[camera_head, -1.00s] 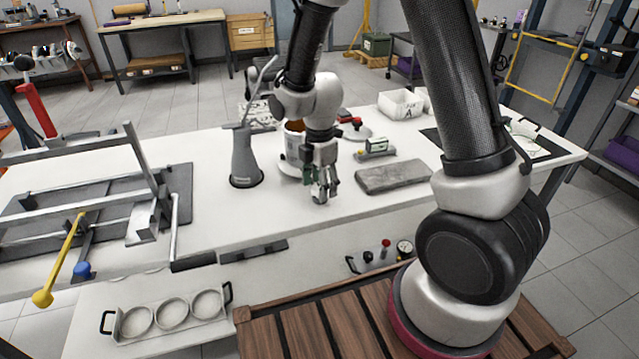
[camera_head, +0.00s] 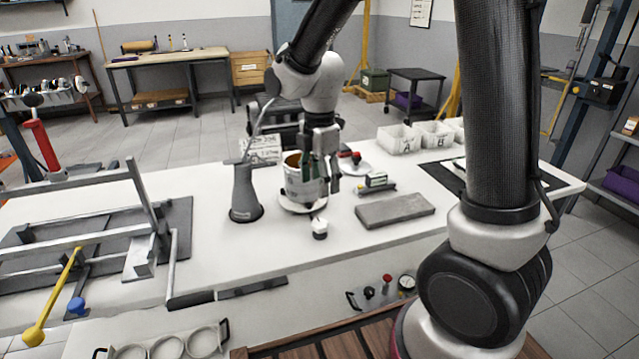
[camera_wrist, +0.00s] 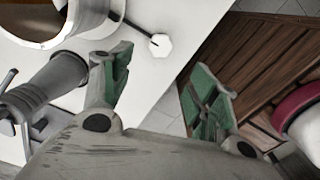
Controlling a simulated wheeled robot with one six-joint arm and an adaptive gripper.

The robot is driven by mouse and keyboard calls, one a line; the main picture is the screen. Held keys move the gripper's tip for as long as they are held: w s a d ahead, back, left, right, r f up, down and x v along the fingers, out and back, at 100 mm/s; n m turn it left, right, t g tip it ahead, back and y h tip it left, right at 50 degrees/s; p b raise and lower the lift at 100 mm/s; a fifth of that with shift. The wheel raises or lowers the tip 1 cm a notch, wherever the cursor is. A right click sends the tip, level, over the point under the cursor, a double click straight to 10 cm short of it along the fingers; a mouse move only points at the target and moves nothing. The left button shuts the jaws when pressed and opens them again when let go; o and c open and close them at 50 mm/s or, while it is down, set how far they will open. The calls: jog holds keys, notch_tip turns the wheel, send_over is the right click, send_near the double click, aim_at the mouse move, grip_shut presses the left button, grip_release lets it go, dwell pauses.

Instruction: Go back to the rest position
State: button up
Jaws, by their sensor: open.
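My gripper (camera_head: 321,182) hangs above the white workbench (camera_head: 235,270), in front of a pot with a brownish inside (camera_head: 293,165) that stands on a round white base. In the wrist view my gripper (camera_wrist: 162,78) has its two green-padded fingers spread wide, with nothing between them. A small white faceted piece (camera_head: 320,229) sits on the bench below the gripper. It also shows in the wrist view (camera_wrist: 160,46), beyond the fingertips, at the end of a thin dark rod.
A grey cone-shaped can (camera_head: 244,195) stands left of the pot. A grey slab (camera_head: 395,210) and a small boxed device (camera_head: 376,183) lie to the right. White bins (camera_head: 398,139) stand at the back right. A metal frame (camera_head: 95,225) fills the left side. The bench front is mostly clear.

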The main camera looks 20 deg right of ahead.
jog(key=s+d+r+m+t, duration=0.2)
jog(key=s+d+r+m, duration=0.5)
jog(key=s+m, duration=0.3)
jog(key=s+d+r+m+t, duration=0.2)
jog(key=s+d+r+m, duration=0.5)
jog(key=m, duration=0.4)
jog(key=s+d, duration=0.1)
jog(key=s, duration=0.1)
jog(key=shift+s+r, duration=0.2)
jog(key=shift+s, duration=0.2)
